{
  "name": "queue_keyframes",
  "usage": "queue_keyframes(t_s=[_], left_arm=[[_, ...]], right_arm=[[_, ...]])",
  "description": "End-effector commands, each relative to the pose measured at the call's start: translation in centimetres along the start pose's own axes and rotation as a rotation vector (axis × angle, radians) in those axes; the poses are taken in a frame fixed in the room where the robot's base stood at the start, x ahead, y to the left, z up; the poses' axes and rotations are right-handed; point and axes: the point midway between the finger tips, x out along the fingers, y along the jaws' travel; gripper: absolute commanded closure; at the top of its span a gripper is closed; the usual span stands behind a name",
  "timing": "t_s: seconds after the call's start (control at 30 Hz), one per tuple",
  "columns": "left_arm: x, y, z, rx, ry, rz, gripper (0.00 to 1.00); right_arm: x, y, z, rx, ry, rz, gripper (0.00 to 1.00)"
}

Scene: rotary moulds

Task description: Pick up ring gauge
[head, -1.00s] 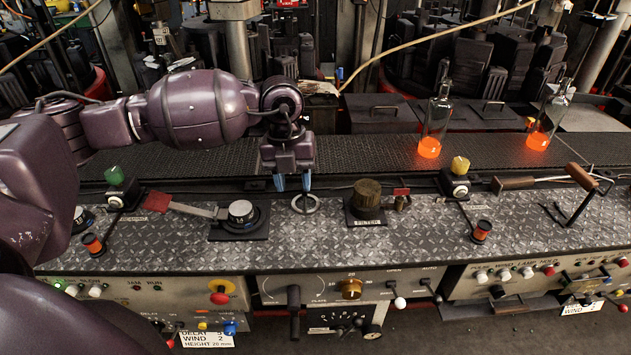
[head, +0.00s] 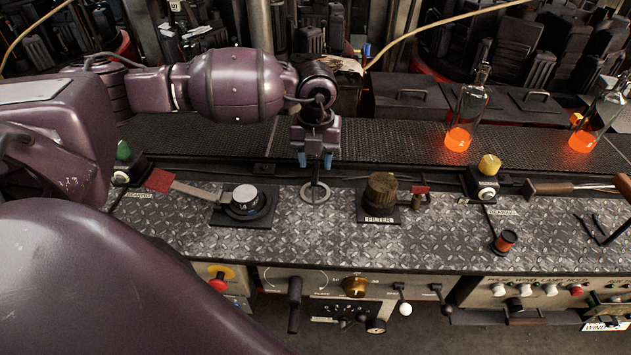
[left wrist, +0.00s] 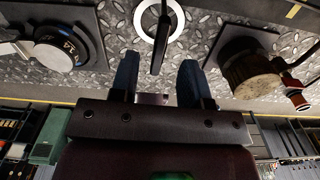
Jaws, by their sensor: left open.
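The ring gauge is a pale flat ring (head: 303,194) with a dark upright handle, lying on the patterned metal deck between the dial block and the filter knob. In the left wrist view the ring (left wrist: 138,18) shows at the top middle, with its dark handle standing in front of its hole. My left gripper (head: 314,162) is open and empty, its blue fingers pointing down just behind and above the ring. My right gripper is not in view.
Left of the ring stands a dial (head: 245,198) with a red-ended lever (head: 159,181). Right of it are the brown filter knob (head: 381,190) and a small red valve (head: 419,193). Behind runs a dark conveyor (head: 400,140) carrying glowing bottles (head: 466,112). Bare deck lies in front.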

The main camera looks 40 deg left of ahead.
Motion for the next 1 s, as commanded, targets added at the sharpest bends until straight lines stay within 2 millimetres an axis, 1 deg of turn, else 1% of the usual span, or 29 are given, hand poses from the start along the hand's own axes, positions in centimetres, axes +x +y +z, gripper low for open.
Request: queue_keyframes(t_s=[0.17,0.3,0.4,0.5,0.67,0.77,0.93,0.97,1.0], left_arm=[[1.5,0.1,-0.1,0.000,0.002,0.000,0.57],[3.5,0.1,-0.1,-0.001,0.002,0.000,0.57],[4.6,0.1,-0.1,-0.001,0.002,0.000,0.57],[5.1,0.2,0.0,-0.001,0.001,0.000,0.57],[5.0,0.1,0.0,-0.001,0.001,-0.001,0.57],[5.0,0.1,0.0,0.000,0.000,-0.001,0.71],[5.0,0.1,0.0,0.000,0.000,-0.001,0.97],[5.0,0.1,0.0,0.000,0.000,0.000,1.00],[5.0,0.1,0.0,0.000,0.000,0.000,1.00]], right_arm=[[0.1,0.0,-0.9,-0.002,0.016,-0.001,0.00],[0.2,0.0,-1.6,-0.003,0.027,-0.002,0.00],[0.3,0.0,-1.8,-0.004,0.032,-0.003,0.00],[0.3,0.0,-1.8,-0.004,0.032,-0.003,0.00],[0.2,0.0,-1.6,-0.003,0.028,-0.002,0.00],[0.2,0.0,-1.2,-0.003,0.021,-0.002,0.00],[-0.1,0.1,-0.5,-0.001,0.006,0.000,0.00],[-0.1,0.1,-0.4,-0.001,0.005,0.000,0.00],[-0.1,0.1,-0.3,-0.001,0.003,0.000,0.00]])
